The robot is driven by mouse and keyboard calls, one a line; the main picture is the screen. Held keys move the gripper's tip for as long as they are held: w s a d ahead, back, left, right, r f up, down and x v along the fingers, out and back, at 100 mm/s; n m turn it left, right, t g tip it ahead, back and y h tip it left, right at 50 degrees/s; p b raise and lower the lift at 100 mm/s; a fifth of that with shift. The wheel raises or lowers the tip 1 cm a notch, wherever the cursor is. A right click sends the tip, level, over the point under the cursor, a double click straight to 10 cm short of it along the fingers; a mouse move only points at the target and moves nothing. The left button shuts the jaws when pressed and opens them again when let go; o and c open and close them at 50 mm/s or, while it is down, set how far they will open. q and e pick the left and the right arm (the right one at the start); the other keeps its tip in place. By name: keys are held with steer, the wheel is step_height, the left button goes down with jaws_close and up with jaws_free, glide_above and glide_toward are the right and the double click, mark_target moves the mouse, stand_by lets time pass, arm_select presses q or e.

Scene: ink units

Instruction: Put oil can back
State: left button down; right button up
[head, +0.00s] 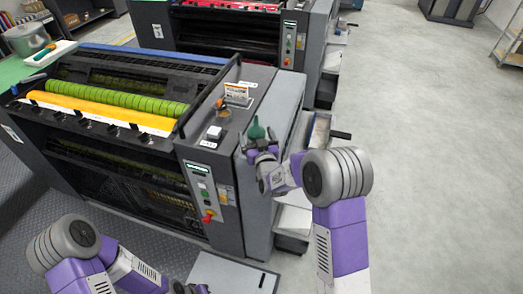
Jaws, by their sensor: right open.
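A small dark green can with a rounded body and narrow top, which looks like the oil can (256,130), stands on the grey top of the near press's right end unit. My right gripper (259,151) is at the near side of the can, its fingers open. The can's lower part is hidden by the gripper, so I cannot tell whether they touch. My left arm is low at the left, and only a bit of its gripper (189,288) shows at the bottom edge, apart from the can.
The near press has a yellow roller (100,113) and a green roller (120,96). On its end unit are a small labelled box (236,93), a white block (214,132) and an orange-tipped item (221,103). A second press (225,35) stands behind. The floor (430,150) at right is clear.

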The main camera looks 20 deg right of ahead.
steer(key=s, duration=1.1)
steer(key=shift+a+b, duration=0.25)
steer(key=shift+b, duration=0.05)
steer(key=shift+f, duration=0.1)
